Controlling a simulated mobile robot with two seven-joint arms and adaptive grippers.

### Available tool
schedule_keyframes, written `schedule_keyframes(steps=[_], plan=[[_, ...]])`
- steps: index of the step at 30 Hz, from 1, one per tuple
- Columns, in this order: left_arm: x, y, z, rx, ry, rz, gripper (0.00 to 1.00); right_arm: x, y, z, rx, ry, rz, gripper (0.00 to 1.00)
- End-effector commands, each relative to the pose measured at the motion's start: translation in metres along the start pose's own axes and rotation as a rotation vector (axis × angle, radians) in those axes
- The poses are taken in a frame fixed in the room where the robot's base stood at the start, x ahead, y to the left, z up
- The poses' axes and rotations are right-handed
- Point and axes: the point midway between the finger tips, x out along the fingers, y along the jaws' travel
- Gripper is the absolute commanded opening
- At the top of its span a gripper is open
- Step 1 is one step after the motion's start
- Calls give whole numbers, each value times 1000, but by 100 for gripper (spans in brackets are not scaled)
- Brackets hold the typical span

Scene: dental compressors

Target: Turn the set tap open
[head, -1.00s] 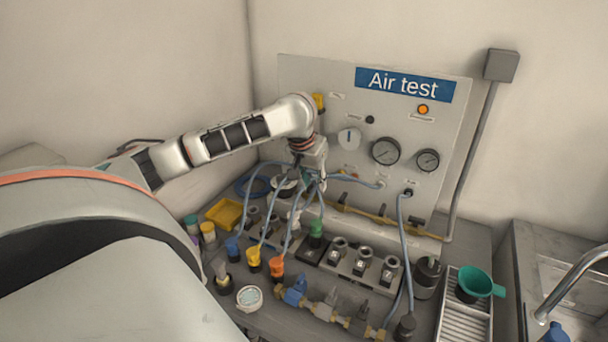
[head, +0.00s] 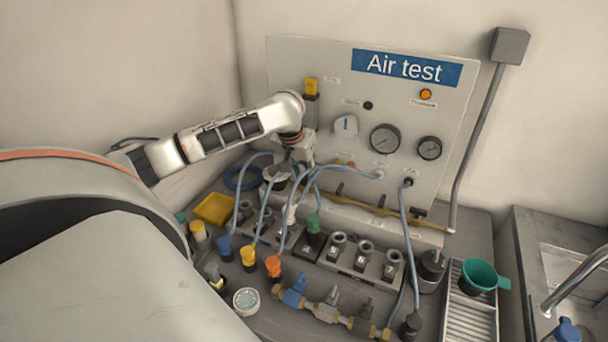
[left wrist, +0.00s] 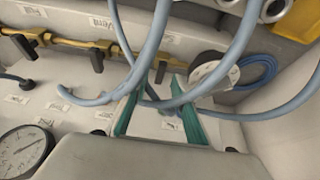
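My left gripper (head: 290,168) is in front of the lower left of the Air test panel (head: 300,65), among blue hoses. In the left wrist view its green fingers (left wrist: 159,92) are apart, with a hose passing across them. A small dark tap handle (left wrist: 160,71) shows near the fingertips; I cannot tell whether they touch it. A brass pipe (head: 370,207) with dark tap handles runs along the panel's foot, also in the left wrist view (left wrist: 70,42). The tap labels are too small to read, so I cannot tell which is the set tap. My right gripper is not in view.
A white dial (head: 345,125) and two gauges (head: 385,139) are on the panel. Several hose plugs, a socket block (head: 362,262) and a yellow tray (head: 214,209) crowd the bench. A green funnel (head: 480,274) stands at right. Hoses loop close around my gripper.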

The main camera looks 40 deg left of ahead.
Motion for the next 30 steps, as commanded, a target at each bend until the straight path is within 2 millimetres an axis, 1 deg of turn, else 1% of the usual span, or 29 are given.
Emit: schedule_keyframes(steps=[1,3,6,15,17,18,30], plan=[[6,0,0,-2,-1,0,26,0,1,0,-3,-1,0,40],[13,0,0,-2,0,1,26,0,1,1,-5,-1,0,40],[18,0,-1,0,1,-1,26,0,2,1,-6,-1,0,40],[21,0,-1,0,2,-1,26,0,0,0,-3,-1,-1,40],[21,0,-1,0,2,-1,11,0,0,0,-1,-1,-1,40],[20,0,-1,0,2,-1,0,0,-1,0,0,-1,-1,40],[20,0,-1,-24,2,-10,0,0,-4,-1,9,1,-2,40]])
